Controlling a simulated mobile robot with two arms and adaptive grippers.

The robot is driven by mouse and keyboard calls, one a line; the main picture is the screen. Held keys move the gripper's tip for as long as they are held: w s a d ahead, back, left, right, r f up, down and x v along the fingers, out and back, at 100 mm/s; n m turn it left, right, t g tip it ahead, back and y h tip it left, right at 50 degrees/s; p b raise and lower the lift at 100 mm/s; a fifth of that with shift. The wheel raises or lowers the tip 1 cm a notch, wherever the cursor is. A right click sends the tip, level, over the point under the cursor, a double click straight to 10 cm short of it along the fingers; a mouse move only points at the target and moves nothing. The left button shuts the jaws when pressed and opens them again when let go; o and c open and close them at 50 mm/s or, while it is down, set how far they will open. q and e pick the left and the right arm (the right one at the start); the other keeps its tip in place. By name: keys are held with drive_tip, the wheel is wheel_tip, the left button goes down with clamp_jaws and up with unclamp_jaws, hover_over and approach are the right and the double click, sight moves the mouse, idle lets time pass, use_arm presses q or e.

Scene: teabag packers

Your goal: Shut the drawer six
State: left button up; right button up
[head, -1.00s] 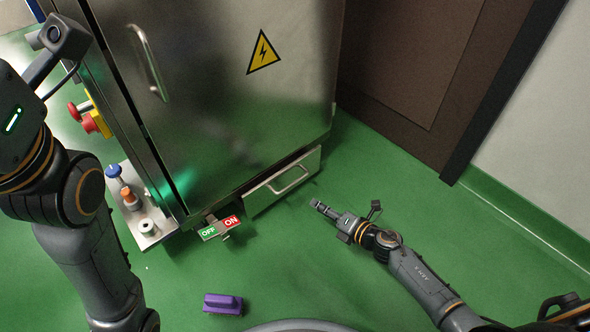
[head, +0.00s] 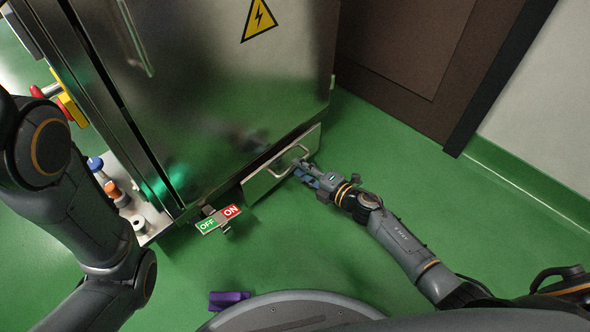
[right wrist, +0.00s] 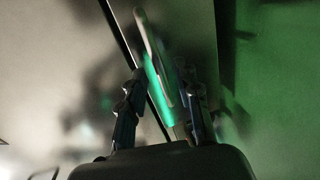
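The drawer (head: 262,182) is low on the front of the metal cabinet and stands slightly out from it. Its bar handle (head: 291,162) is on the front panel. No number is readable on it. My right gripper (head: 303,172) is at the right end of this handle. In the right wrist view, its two fingers (right wrist: 162,108) stand apart, with the pale handle (right wrist: 152,55) running between them. I cannot tell whether either finger touches it. My left arm shows at the left of the head view, but its gripper is outside the picture.
The steel cabinet (head: 205,90) fills the middle. An OFF/ON switch plate (head: 217,219) sticks out left of the drawer. A ledge (head: 150,222) with knobs is further left. A purple object (head: 228,299) lies on the green floor. Open floor (head: 395,150) separates the cabinet from the brown door.

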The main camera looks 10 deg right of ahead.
drive_tip(key=shift+b+x, duration=0.45)
drive_tip(key=shift+x, duration=1.1)
drive_tip(key=shift+c, duration=0.2)
clamp_jaws()
